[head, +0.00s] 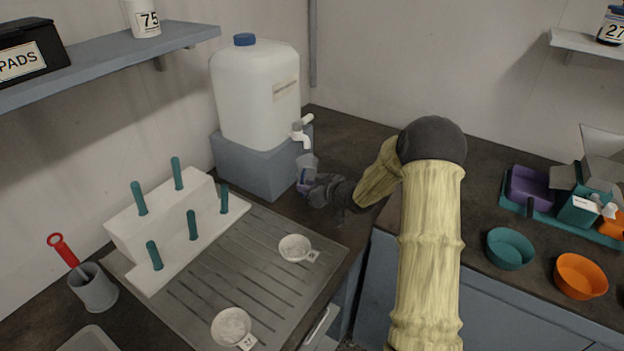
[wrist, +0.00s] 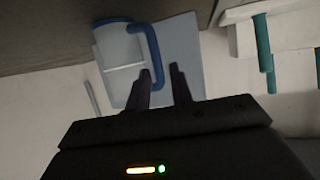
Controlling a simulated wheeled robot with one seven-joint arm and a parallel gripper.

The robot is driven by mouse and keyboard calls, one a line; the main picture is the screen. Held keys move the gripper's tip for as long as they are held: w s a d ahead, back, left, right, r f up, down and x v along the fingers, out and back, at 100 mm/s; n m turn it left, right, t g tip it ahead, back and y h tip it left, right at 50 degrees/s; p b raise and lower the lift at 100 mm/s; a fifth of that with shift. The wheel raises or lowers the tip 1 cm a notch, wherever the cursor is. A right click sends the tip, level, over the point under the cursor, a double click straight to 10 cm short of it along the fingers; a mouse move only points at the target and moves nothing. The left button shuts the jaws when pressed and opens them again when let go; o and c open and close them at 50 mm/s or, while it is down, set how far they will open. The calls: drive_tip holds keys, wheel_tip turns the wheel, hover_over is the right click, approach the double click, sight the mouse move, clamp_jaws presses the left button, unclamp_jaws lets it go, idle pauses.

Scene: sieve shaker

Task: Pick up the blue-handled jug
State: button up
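The jug is a clear, pale vessel with a blue handle. In the head view the jug (head: 307,164) is at the front right of the blue-grey block, under the carboy's tap, partly hidden by my gripper (head: 314,187). In the wrist view the jug (wrist: 116,50) is at the upper left, its blue handle (wrist: 154,52) facing my gripper (wrist: 160,70). The two dark fingers are apart. The lower part of the handle shows in the gap between them; I cannot tell whether either finger touches it.
A white carboy (head: 258,100) with a tap (head: 301,132) stands on the blue-grey block (head: 240,165). A white peg rack (head: 165,215) and a grooved drainer (head: 240,290) with two small white dishes are at left. Teal (head: 510,247) and orange bowls (head: 580,275) are at right.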

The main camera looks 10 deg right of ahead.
sight(302, 196)
drive_tip(key=x, duration=0.3)
drive_tip(key=shift+w+f, duration=0.2)
drive_tip(key=shift+r, duration=0.1)
clamp_jaws()
